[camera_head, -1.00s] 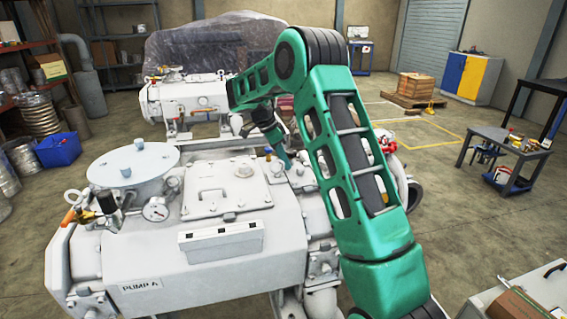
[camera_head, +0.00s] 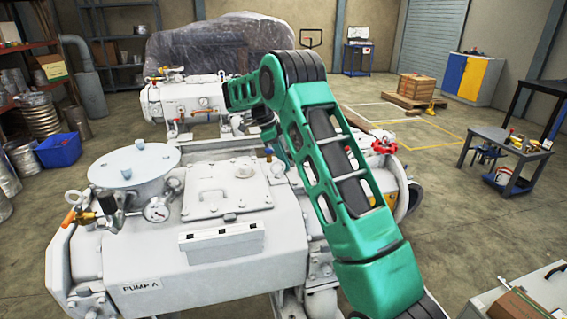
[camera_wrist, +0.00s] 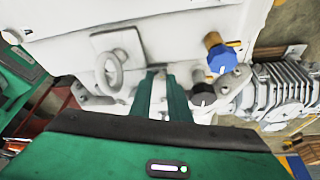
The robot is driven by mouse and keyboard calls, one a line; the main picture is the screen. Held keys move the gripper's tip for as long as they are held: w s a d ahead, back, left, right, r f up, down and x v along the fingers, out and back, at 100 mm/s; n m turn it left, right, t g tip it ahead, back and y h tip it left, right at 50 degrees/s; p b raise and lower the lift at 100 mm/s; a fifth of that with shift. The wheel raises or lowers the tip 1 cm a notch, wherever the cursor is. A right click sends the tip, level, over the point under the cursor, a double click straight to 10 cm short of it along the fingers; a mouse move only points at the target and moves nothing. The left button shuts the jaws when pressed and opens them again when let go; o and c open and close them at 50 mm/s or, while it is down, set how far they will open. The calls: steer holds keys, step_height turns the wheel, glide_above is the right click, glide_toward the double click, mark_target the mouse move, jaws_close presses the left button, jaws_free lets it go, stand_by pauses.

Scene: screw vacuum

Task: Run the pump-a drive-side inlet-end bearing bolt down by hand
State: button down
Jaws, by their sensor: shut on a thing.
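Pump A (camera_head: 140,260), a large pale grey machine with a "PUMP A" plate, fills the left and middle of the head view. My gripper (camera_wrist: 160,88) has two green fingers close together at a pale pump casing (camera_wrist: 70,50) in the wrist view. They are shut on a small grey thing, apparently the bearing bolt, mostly hidden between them. Its thread and seat cannot be made out. A lifting eye (camera_wrist: 110,72) is left of the fingers. A black knob (camera_wrist: 203,95) is close on their right.
A brass valve with a blue cap (camera_wrist: 222,58) stands right of the fingers, near a ribbed grey housing (camera_wrist: 275,95). Red handwheels (camera_head: 384,146) are right of my arm. Open floor lies toward the tool table (camera_head: 505,145).

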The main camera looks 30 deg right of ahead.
steer(key=shift+w+r, duration=0.15)
steer(key=shift+r, duration=0.1)
steer(key=c, duration=1.8)
jaws_free()
steer(key=shift+o, duration=0.7)
steer(key=shift+f, duration=0.15)
